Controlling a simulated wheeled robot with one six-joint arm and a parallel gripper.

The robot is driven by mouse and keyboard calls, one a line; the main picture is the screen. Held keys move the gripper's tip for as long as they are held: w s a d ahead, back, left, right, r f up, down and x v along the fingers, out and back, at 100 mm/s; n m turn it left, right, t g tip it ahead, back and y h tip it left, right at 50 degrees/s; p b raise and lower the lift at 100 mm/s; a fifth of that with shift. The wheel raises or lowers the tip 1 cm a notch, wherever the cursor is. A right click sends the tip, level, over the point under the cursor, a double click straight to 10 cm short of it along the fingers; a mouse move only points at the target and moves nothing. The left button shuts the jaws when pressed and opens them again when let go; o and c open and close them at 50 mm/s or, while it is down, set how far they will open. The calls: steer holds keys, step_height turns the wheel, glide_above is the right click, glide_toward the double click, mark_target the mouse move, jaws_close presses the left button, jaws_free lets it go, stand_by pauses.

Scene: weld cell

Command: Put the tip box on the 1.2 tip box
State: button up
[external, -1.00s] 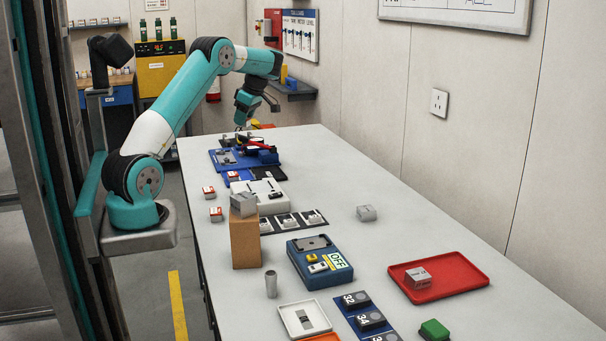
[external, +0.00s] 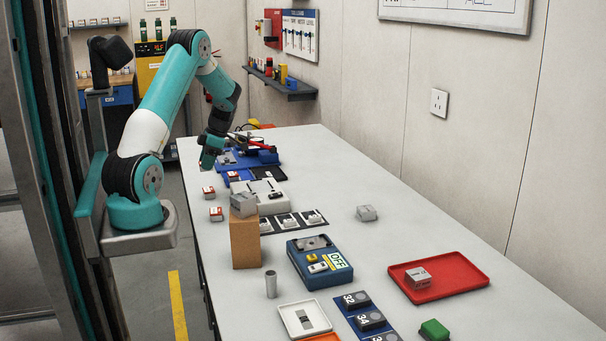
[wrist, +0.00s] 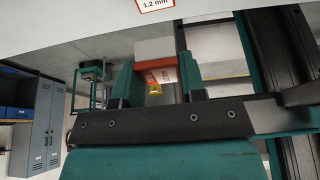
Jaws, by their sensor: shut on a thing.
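In the wrist view, my gripper (wrist: 158,80) is shut on a small tip box (wrist: 153,48) with a white top and an orange-red side that reads 1.0 mm. A label reading 1.2 mm (wrist: 155,4) shows at the top edge of the wrist view, apart from the held box; most of what bears it is cut off. In the external view, my gripper (external: 207,163) is over the table's left edge; the held box cannot be made out there. Two small red-and-white boxes stand near it, one closer (external: 208,192) and one nearer the camera (external: 216,214); their print is unreadable.
A blue tray with tools (external: 240,158) and a pale grey fixture (external: 262,192) lie right of my gripper. A brown block (external: 245,245) with a grey box on it stands nearer the camera.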

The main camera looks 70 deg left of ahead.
mark_target(205, 190)
steer(key=shift+f+p, duration=0.35)
steer(key=shift+f, duration=2.95)
steer(key=shift+f, duration=0.1)
steer(key=shift+f, duration=0.15)
steer(key=o, duration=0.9)
steer(key=shift+o, duration=0.2)
steer(key=shift+r, duration=0.25)
steer(key=b+v, duration=0.1)
steer(key=v, duration=1.1)
steer(key=shift+b, duration=0.4)
steer(key=shift+r, duration=0.1)
